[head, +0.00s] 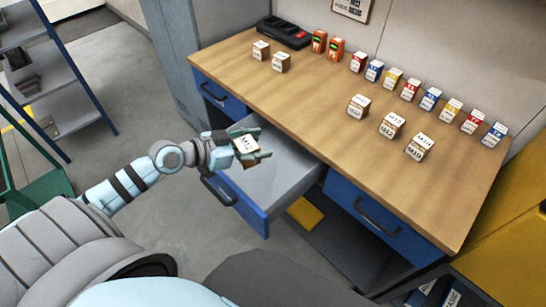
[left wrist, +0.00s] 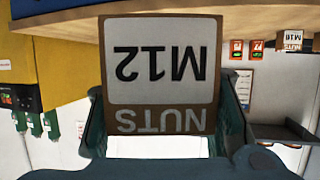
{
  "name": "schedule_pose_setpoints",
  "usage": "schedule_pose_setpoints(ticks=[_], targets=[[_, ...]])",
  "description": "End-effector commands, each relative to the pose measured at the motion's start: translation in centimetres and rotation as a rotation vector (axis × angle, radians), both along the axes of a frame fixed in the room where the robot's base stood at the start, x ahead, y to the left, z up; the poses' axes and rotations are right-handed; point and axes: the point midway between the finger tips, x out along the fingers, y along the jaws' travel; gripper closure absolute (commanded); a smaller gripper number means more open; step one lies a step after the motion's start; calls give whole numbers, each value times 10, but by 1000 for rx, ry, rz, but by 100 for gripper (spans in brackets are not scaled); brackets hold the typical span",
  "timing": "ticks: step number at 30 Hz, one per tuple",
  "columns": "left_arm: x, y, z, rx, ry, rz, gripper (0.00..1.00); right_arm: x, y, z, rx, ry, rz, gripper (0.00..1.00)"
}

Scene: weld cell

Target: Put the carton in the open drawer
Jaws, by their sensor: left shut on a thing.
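A small brown carton with a white label (head: 246,145) is held in my left gripper (head: 250,146). In the left wrist view the carton (left wrist: 160,75) fills the middle, its label reading "M12 NUTS" upside down, with gripper fingers on both sides. My left gripper is shut on it, above the open drawer (head: 292,172). The drawer has a grey interior and a blue front, is pulled out from the workbench and looks empty where it shows. The arm and gripper hide part of its left side. My right gripper is not in view.
The wooden workbench (head: 300,100) carries several brown cartons (head: 391,126), a row of small coloured boxes (head: 431,98), two orange devices (head: 319,41) and a black charger (head: 285,32). Closed blue drawers (head: 378,218) flank the open one. A shelf rack (head: 45,75) stands left; floor between is clear.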

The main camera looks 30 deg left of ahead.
Motion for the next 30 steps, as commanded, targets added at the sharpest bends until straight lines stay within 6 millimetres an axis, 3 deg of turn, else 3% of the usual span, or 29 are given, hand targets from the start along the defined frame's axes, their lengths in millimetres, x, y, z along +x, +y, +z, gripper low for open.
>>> schedule_pose_setpoints(ticks=[3,6,16,22,27,30], targets=[[36,52,-24,-5,-2,241,99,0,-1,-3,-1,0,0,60],[56,88,-41,-6,-3,427,99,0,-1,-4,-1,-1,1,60],[89,167,-83,-8,1,1008,99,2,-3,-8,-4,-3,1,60],[103,183,-85,-12,0,1471,99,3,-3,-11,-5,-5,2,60],[114,166,-49,-10,-5,1736,99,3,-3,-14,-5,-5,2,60],[118,155,-30,-6,-5,1803,99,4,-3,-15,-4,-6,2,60]])
